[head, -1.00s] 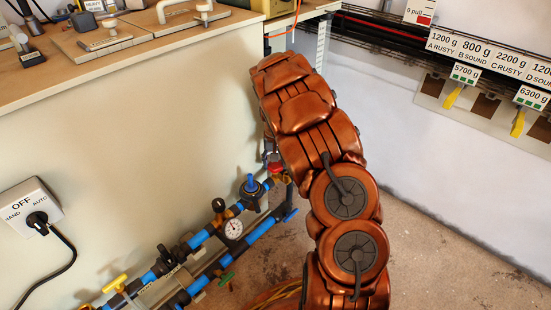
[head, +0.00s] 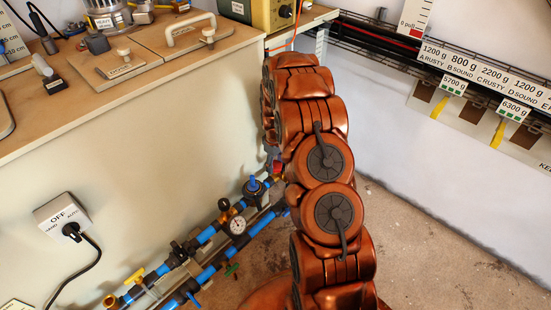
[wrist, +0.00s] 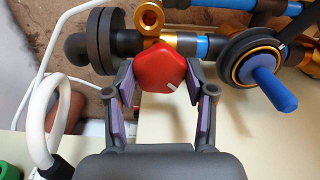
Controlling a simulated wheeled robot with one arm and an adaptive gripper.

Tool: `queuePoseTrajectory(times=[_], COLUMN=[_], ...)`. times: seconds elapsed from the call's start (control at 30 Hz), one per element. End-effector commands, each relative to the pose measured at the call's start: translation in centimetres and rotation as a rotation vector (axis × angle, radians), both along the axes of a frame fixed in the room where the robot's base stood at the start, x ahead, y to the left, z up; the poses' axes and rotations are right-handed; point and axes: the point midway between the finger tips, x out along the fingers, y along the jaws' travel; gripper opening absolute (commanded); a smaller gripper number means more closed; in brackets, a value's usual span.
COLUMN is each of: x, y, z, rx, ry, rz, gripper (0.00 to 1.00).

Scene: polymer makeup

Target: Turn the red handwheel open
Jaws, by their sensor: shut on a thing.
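The red handwheel (wrist: 166,68) is a rounded, faceted red knob with a white mark on its lower right face, mounted on dark and brass pipework. In the wrist view my gripper (wrist: 160,76) has one finger on each side of the knob, with lilac pads on the inner sides. The fingertips close on its left and right sides. In the head view only a small red part of the handwheel (head: 277,167) shows beside my arm. My arm hides most of the gripper there.
A blue-handled valve (wrist: 270,85) sits close to the right of the handwheel. A white hose (wrist: 45,110) loops at the left. In the head view, a gauge (head: 238,225) and blue pipes (head: 205,237) run along the cabinet (head: 130,150). Open floor (head: 430,250) lies right.

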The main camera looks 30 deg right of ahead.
Motion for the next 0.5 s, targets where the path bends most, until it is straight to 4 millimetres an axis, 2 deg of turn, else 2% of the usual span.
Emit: queuePoseTrajectory(times=[0.2, 0.5], x=[-0.06, -0.06], y=[0.17, 0.11], z=[0.13, -0.01], rx=[0.003, 0.002], ry=[0.003, 0.003], rz=[0.116, 0.186], gripper=[0.2, 0.2])
